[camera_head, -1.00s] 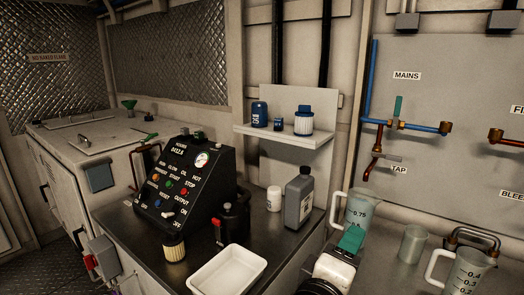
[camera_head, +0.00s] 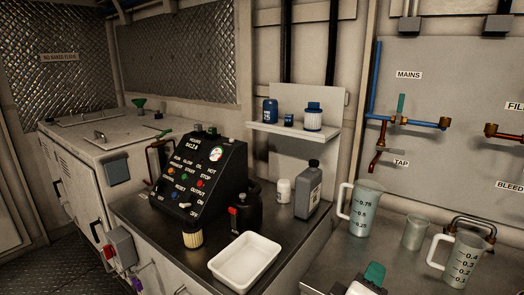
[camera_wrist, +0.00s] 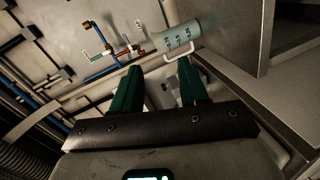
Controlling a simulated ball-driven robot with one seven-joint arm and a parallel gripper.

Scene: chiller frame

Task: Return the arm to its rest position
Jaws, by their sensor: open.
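My gripper (camera_wrist: 161,88) shows in the wrist view with its two green fingers spread apart and nothing between them. In the head view, a green fingertip of my gripper (camera_head: 374,274) is at the bottom edge, below the larger measuring jug (camera_head: 363,210). The rest of my arm is mostly out of that view. In the wrist view a measuring jug (camera_wrist: 178,36) with a white handle appears beyond the fingertips, apart from them as far as I can tell.
A clear beaker (camera_head: 415,232) and a smaller jug (camera_head: 462,262) stand at the right. A white tray (camera_head: 245,259), black control panel (camera_head: 203,180) and grey bottle (camera_head: 308,190) occupy the dark counter. A wall shelf (camera_head: 293,133) holds blue containers. Pipes and a tap (camera_head: 378,160) line the back wall.

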